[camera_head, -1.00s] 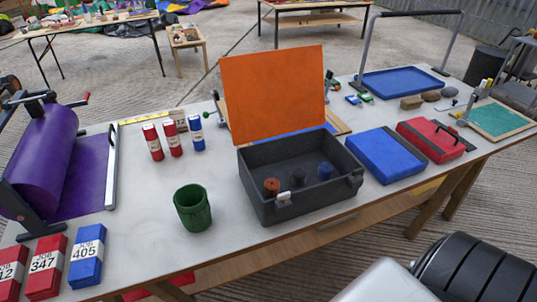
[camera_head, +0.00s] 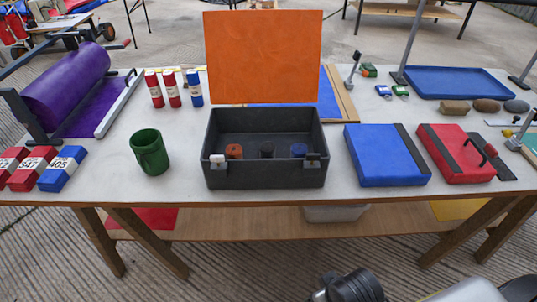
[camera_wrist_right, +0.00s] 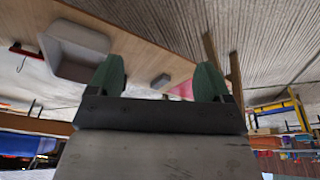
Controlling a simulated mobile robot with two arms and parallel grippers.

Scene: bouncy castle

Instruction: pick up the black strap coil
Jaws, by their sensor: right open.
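The black strap coil (camera_head: 267,150) sits inside an open dark grey box (camera_head: 265,175) on the table in the head view. It is between a rust-red coil (camera_head: 234,151) and a blue coil (camera_head: 299,150). The front wall of the box hides its lower part. The orange lid (camera_head: 263,57) stands raised at the back of the box. My right gripper (camera_wrist_right: 159,80) shows in the right wrist view with its two green fingertips wide apart and nothing between them. It is away from the coil, which that view does not show. My left gripper is in neither current view.
A green cup (camera_head: 149,155) stands left of the box, and a blue case (camera_head: 386,157) lies to its right. A red case (camera_head: 455,155) lies farther right. The right wrist view shows a grey bin (camera_wrist_right: 75,50) on a wooden surface.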

